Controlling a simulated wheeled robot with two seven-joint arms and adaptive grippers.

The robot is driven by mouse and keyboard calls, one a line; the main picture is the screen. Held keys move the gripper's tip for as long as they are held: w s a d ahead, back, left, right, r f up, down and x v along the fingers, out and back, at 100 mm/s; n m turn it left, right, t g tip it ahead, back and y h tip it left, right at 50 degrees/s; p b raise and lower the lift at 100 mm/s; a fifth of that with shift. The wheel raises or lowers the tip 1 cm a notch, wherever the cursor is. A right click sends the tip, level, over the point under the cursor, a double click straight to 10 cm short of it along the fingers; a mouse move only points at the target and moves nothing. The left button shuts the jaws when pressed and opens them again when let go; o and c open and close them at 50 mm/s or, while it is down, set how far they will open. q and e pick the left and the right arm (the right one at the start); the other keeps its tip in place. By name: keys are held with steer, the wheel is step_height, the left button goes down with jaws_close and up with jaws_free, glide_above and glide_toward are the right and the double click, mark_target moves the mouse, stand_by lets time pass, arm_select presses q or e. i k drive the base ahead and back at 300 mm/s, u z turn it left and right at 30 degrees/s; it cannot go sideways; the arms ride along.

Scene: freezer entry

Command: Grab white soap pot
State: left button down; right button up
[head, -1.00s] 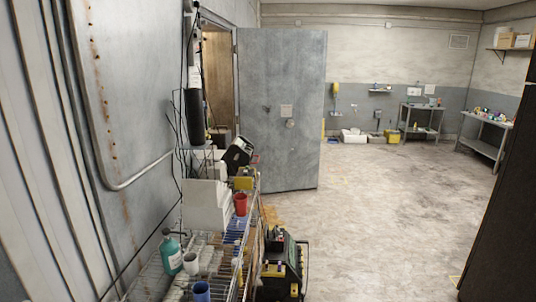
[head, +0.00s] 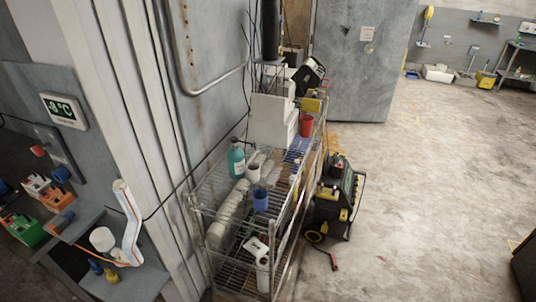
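No object is clearly readable as a soap pot. A white rounded pot (head: 103,240) sits on a grey ledge at the lower left. A white cup (head: 253,172) stands on the top of the wire rack, beside a teal pump bottle (head: 237,160) and behind a blue cup (head: 260,200). Either white one could be the pot; I cannot tell which. Neither of my grippers is in view.
The wire rack (head: 225,187) stands against the metal wall and also holds a red cup (head: 306,125) and white boxes. A black and yellow wheeled machine (head: 335,200) stands to its right. Open concrete floor (head: 430,190) lies further right.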

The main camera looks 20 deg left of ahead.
mark_target(253, 169)
steer(key=u, duration=0.35)
steer(key=i, duration=0.8)
steer(key=u, duration=0.5)
